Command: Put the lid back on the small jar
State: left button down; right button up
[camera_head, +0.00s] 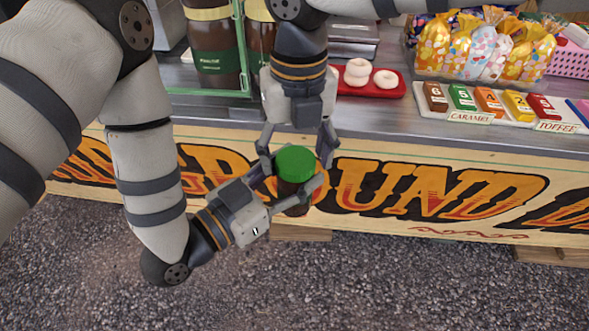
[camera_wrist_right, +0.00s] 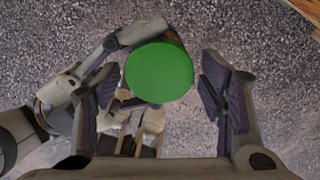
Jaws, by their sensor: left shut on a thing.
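The small brown jar (camera_head: 291,193) is held in the air in front of the counter by my left gripper (camera_head: 290,184), whose fingers close around it from the lower left. The green lid (camera_head: 295,163) is on top of the jar; I cannot tell how firmly it is seated. My right gripper (camera_head: 296,152) reaches down from above, its fingers on either side of the lid. In the right wrist view the lid (camera_wrist_right: 160,72) lies between the spread fingers of my right gripper (camera_wrist_right: 160,95), with gaps on both sides, and hides most of the jar.
On the counter (camera_head: 390,116) stand a green frame (camera_head: 243,50) with a large brown jar (camera_head: 214,45), a red tray (camera_head: 390,92) with white rings, labelled boxes (camera_head: 489,103), wrapped bags (camera_head: 484,48) and a pink basket (camera_head: 571,58). Gravel ground lies clear below.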

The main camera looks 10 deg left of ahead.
jog(key=shift+r, duration=2.3)
jog(key=shift+o, duration=0.3)
jog(key=o, duration=0.5)
notch_tip(320, 180, up, 12)
jog(key=shift+s+d, duration=0.15)
